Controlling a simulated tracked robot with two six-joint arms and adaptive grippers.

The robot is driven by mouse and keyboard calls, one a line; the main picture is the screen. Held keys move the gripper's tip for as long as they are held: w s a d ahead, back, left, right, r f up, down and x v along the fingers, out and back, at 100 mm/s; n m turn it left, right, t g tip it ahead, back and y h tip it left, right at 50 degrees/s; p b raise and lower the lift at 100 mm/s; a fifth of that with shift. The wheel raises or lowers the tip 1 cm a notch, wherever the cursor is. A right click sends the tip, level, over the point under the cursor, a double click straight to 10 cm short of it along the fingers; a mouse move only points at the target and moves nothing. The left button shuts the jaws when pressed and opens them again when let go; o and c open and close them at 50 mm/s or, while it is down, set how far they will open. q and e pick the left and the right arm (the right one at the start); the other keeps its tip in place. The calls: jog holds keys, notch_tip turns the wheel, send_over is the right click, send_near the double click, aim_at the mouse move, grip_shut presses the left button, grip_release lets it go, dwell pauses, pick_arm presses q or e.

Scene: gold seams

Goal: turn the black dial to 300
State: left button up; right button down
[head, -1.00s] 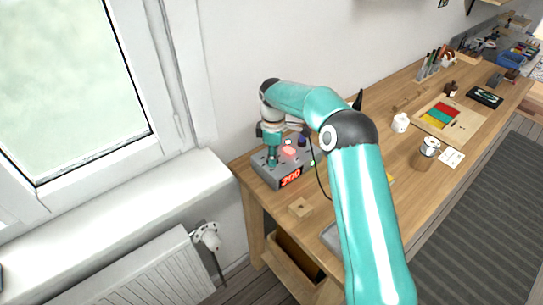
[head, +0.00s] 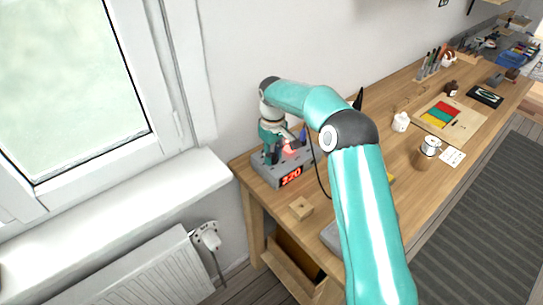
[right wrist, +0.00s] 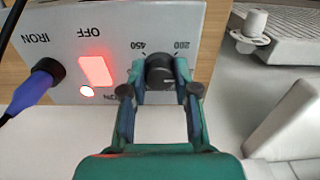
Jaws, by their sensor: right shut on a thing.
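The grey soldering station (head: 270,178) stands at the near left end of the wooden workbench. Its red display (head: 291,176) appears to read 320. The black dial (right wrist: 160,72) sits between the 450 and 200 marks in the right wrist view. My right gripper (right wrist: 160,80) is shut on the dial, one finger on each side. In the head view my right gripper (head: 273,156) reaches down onto the station and hides the dial. My left gripper is not in view.
Beside the dial are a lit red switch (right wrist: 95,70) and a blue plug (right wrist: 34,90) with a cable. A small wooden block (head: 301,208) lies in front of the station. A white pot (head: 401,122) and a mug-like spool (head: 430,147) stand farther right. The window sill is at left.

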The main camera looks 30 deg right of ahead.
jog(key=m, duration=0.6)
jog(key=shift+b, duration=0.3)
jog(key=m, duration=0.6)
jog(key=shift+a+m, duration=0.15)
jog(key=shift+m, duration=0.15)
jog(key=c, duration=0.9)
grip_release()
jog(key=shift+o, duration=0.2)
jog(key=shift+w+r, duration=0.1)
notch_tip(320, 180, up, 12)
jog(key=shift+f, duration=0.25)
